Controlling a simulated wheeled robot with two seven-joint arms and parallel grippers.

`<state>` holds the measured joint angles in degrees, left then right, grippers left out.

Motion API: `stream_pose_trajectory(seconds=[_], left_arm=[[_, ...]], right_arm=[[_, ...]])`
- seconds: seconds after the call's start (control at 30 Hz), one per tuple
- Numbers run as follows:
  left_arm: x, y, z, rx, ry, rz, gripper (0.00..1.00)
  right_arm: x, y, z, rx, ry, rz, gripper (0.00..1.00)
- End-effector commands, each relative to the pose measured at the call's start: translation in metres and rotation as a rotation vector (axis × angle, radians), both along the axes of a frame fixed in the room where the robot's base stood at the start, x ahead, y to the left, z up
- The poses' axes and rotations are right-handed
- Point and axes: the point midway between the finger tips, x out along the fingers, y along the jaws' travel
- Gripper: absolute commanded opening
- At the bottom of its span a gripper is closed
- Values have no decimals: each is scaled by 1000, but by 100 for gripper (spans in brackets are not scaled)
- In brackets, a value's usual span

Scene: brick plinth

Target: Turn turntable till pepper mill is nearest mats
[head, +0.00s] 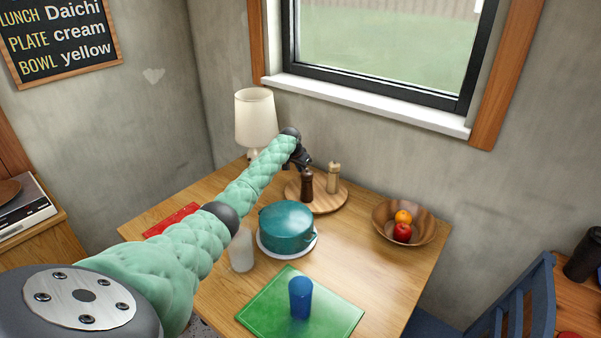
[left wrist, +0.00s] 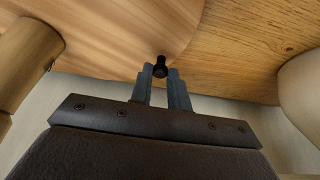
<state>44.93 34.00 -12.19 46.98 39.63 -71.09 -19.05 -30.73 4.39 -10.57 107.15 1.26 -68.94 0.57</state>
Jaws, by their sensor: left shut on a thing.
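The round wooden turntable (head: 325,208) stands at the back of the table below the window; its pale wood also fills the upper left of the left wrist view (left wrist: 100,35). A dark brown mill (head: 307,187), which looks like the pepper mill, stands on its front left part. A pale wood mill (head: 333,178) stands behind it to the right. My left gripper (head: 302,160) is at the turntable's back left edge. In the left wrist view, its fingers (left wrist: 164,75) are shut on a small black knob (left wrist: 160,65) at the rim. The green mat (head: 260,306) and red mat (head: 172,219) lie nearer me.
A teal pot (head: 285,228) on a white plate stands between turntable and green mat. A white cup (head: 241,250) is beside it. A blue cup (head: 300,297) stands on the green mat. A fruit bowl (head: 430,225) is at the right, a lamp (head: 256,120) behind my arm.

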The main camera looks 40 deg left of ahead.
Motion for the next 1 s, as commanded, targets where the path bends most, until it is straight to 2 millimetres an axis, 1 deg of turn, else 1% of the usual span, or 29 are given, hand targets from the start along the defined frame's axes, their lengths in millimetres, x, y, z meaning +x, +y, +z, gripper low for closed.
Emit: stream_pose_trajectory(seconds=[0.2,0.57,0.6,0.67,0.7,1.0], left_arm=[[2,0,0,0,0,-14,0],[1,0,1,0,0,-14,0],[2,0,1,0,0,-14,25],[1,0,1,0,0,-14,37],[2,0,1,0,0,-14,39],[1,0,1,0,0,-14,39]], right_arm=[[2,1,7,1,-1,0,36],[1,2,8,2,0,-1,36],[1,2,8,2,0,-1,36],[1,2,8,3,1,-1,36],[1,2,8,3,1,-1,36],[1,2,7,2,0,0,36]])
